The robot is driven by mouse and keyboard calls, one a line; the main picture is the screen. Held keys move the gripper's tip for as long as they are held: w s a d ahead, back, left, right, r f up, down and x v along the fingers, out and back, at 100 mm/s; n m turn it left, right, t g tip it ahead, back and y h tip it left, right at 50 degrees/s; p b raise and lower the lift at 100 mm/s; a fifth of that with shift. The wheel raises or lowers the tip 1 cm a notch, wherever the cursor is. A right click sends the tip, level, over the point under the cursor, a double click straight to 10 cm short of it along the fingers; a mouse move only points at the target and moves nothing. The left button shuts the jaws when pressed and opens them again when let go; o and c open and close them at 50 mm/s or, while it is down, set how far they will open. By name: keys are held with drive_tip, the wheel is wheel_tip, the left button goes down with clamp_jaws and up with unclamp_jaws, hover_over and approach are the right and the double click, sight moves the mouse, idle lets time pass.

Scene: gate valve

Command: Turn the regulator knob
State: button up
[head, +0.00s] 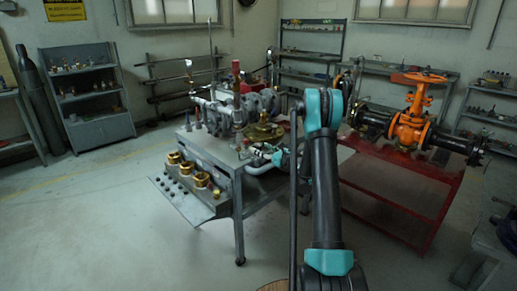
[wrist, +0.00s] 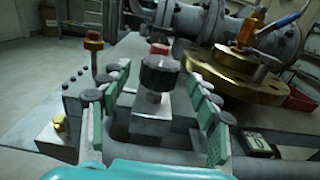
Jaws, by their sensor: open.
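In the wrist view, a ribbed black regulator knob (wrist: 160,74) sits on a pale metal body (wrist: 153,106). My gripper (wrist: 158,92) is open, with green-padded fingers on the left and right of the knob. Gaps show on both sides, and I cannot tell if the knob lies fully within finger depth. In the head view, my gripper (head: 262,156) is small beside the front of the grey workbench (head: 224,178), partly hidden by my arm. The knob cannot be made out there.
A brass flange (wrist: 238,87) and a grey pipe assembly (wrist: 232,32) stand close behind and right of the knob. An orange gate valve (head: 412,122) sits on a red bench (head: 395,178). Floor in front is clear.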

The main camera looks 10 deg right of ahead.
drive_tip(key=v, duration=0.8)
drive_tip(key=shift+s, duration=0.2)
drive_tip(key=shift+d, duration=0.15)
drive_tip(key=s+a+r+n+g+h, duration=0.1)
drive_tip(key=s+a+n+g, duration=0.2)
drive_tip(key=s+a+n, duration=0.35)
drive_tip(key=s+a+r+n+g+h, duration=0.2)
drive_tip(key=s+a+n+g, duration=0.2)
drive_tip(key=s+n, duration=0.55)
drive_tip(key=s+d+f+n+g+h, duration=0.1)
drive_tip(key=s+n, duration=0.3)
drive_tip(key=s, duration=0.5)
drive_tip(key=s+d+f+n+g+h, duration=0.1)
drive_tip(key=s+d+f+n+h, duration=0.2)
drive_tip(key=s, duration=0.7)
drive_tip(key=s+d+f+n+g+h, duration=0.1)
drive_tip(key=s+n, duration=0.4)
drive_tip(key=s, duration=0.5)
drive_tip(key=d+f+h, duration=0.1)
drive_tip(key=h, duration=0.1)
drive_tip(key=shift+d+n+h, duration=0.3)
drive_tip(key=shift+d+n, duration=0.1)
